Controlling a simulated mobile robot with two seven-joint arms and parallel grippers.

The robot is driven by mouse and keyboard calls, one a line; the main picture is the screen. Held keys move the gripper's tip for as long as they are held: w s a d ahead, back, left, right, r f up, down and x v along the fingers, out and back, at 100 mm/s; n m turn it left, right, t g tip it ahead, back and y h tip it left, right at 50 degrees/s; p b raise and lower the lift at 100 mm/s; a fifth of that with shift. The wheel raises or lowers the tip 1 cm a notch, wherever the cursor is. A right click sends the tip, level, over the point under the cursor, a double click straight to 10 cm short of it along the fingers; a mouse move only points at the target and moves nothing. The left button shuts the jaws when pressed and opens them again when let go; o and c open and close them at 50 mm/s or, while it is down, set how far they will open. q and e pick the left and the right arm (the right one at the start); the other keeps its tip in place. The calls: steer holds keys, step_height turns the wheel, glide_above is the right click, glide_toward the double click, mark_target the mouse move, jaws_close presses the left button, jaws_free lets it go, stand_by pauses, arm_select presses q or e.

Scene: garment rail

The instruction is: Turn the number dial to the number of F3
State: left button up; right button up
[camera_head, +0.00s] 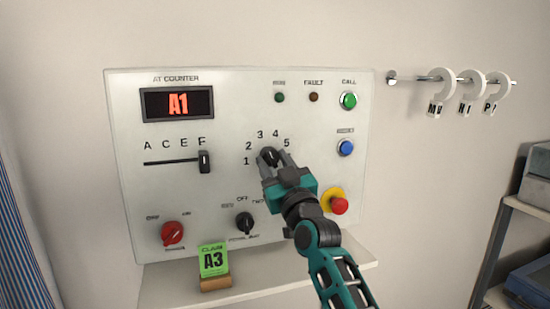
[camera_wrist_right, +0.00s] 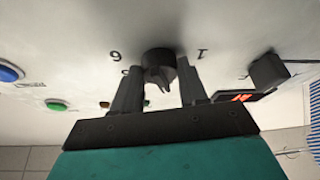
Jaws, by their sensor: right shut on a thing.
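The black number dial (camera_head: 268,156) sits on the white panel (camera_head: 330,100), with the numbers 1 to 5 showing around it. My right gripper (camera_head: 272,164) is shut on the dial, one finger on each side. In the right wrist view the dial (camera_wrist_right: 158,66) shows between the fingertips (camera_wrist_right: 160,80), with 6 and 1 printed beside it. The fingers partly cover the dial, and I cannot tell which number it points to. The display (camera_head: 177,104) reads A1. The letter slider (camera_head: 204,161) stands under F. My left gripper is not in view.
A red knob (camera_head: 173,233) and a black selector (camera_head: 244,223) sit lower on the panel. Green (camera_head: 348,100), blue (camera_head: 346,148) and red (camera_head: 339,205) buttons lie right. Tagged hooks (camera_head: 442,82) hang on a rail.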

steer(key=shift+m, duration=0.3)
steer(key=o, duration=1.1)
steer(key=shift+c, duration=0.2)
steer(key=v, duration=1.3)
steer(key=shift+a, duration=0.1)
